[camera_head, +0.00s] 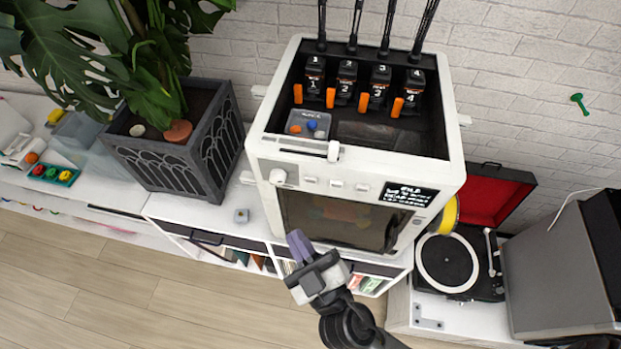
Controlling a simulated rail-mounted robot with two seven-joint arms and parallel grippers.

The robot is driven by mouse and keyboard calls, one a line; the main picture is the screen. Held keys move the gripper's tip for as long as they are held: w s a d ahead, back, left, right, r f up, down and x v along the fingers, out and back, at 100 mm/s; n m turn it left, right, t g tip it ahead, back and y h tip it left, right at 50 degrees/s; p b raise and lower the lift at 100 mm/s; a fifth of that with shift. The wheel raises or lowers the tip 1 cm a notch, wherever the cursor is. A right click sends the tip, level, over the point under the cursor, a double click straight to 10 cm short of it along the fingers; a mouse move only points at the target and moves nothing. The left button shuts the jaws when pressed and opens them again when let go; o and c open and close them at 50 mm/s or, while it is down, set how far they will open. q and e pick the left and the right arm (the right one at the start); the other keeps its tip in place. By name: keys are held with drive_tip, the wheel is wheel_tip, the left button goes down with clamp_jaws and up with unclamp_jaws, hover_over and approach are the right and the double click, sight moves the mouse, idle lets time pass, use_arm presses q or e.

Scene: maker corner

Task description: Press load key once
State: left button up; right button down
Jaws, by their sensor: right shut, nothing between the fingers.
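A white box-shaped 3D printer (452,181) stands on the white cabinet, its top open. Its front strip carries a round knob (278,176), a row of small white keys (336,185) and a dark display (408,195) with white text. The key labels are too small to read, so I cannot tell which is the load key. My right gripper (298,241) is shut and empty. It shows below the keys, in front of the lower left of the printer's dark window (345,222), and appears apart from the keys. My left gripper is not in view.
A dark planter (168,172) with a large leafy plant stands left of the printer. A record player (447,262) with a red-lined lid and a grey box (555,270) stand to the right. A yellow spool (450,215) hangs at the printer's right side. Wooden floor is clear at lower left.

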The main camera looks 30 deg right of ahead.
sight(311, 181)
drive_tip(key=shift+w, duration=0.1)
drive_tip(key=w+d+p, duration=0.2)
drive_tip(key=w+d, duration=0.3)
drive_tip(key=w, duration=0.1)
drive_tip(key=shift+w+d, duration=0.25)
drive_tip(key=shift+w, duration=0.1)
idle(0.8)
idle(0.6)
idle(0.8)
drive_tip(key=shift+w, duration=0.1)
